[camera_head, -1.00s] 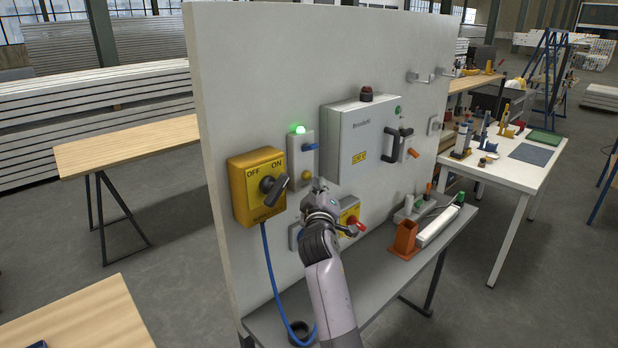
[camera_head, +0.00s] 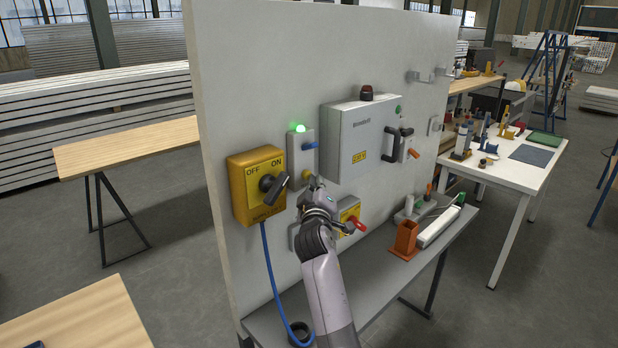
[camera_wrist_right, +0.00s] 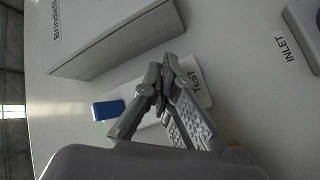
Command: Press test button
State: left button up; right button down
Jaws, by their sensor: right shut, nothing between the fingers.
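The test panel (camera_head: 296,160) is a narrow pale plate on the upright board, with a lit green lamp (camera_head: 299,128) on top and a blue lever (camera_head: 310,146). A yellow button (camera_head: 307,174) sits low on it, partly covered by my right gripper (camera_head: 315,181). The gripper is shut and empty, with its tips at the button; I cannot tell whether they touch. In the right wrist view the shut fingers (camera_wrist_right: 158,88) lie over the plate beside the word TEST (camera_wrist_right: 195,78) and hide the button. The blue lever (camera_wrist_right: 107,109) shows left of them. My left gripper is out of view.
A yellow OFF/ON switch box (camera_head: 256,187) with a dark handle is left of the panel. A grey cabinet (camera_head: 360,140) is to its right. A yellow box with a red knob (camera_head: 361,225) is below right. A grey shelf (camera_head: 385,270) runs along the board's foot.

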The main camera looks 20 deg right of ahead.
jog(key=shift+w+a+b, duration=0.15)
jog(key=shift+w+b, duration=0.2)
dwell(0.3)
jog(key=shift+s+r, duration=0.1)
jog(key=shift+s+d+p, duration=0.3)
jog(key=shift+s+p, duration=0.5)
jog(key=s+p, duration=0.1)
jog(key=s+d+p, duration=0.1)
jog(key=s, duration=0.1)
jog(key=s+p, duration=0.1)
jog(key=shift+s+d+p, duration=0.3)
jog(key=shift+s, duration=0.05)
dwell(1.0)
